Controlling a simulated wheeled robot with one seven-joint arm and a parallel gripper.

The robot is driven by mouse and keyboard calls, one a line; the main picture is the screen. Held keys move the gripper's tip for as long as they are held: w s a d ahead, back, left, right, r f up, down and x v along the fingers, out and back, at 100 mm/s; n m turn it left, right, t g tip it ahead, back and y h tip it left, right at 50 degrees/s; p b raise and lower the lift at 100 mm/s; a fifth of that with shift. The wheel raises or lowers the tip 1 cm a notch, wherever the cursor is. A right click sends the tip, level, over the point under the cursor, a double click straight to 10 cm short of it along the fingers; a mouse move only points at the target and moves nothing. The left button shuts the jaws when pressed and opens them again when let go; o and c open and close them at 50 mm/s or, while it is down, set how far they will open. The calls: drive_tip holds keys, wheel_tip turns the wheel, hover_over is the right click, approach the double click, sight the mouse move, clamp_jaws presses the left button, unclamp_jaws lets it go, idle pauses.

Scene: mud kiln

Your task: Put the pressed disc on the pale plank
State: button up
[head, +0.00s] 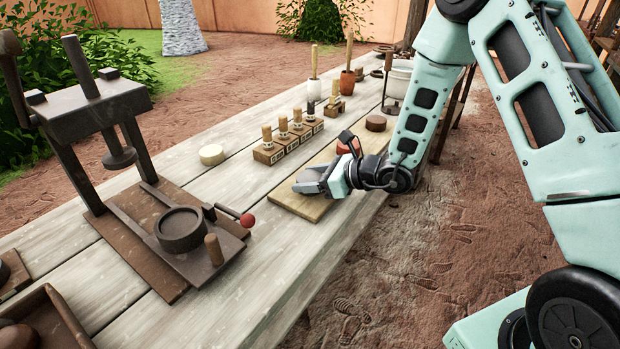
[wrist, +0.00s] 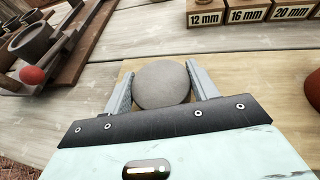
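The pressed disc (wrist: 162,84) is grey and round. In the wrist view it lies between the two fingers of my gripper (wrist: 162,78), and both fingers appear to touch its sides. In the head view my gripper (head: 312,183) is low over the near end of the pale plank (head: 290,207), and I cannot make out the disc there. The plank also shows in the wrist view (wrist: 235,75), beneath the gripper. I cannot tell whether the disc's underside rests on the plank.
Stamps in labelled blocks (head: 283,143) stand behind the plank. A cream disc (head: 211,154) lies on the table to their left. A dark brown disc (head: 376,123) and a reddish object (head: 347,147) are towards the plank's far end. A press (head: 95,105) with a round mould (head: 181,229) stands left.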

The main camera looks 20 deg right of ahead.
drive_tip(key=o, duration=0.4)
drive_tip(key=shift+c, duration=0.2)
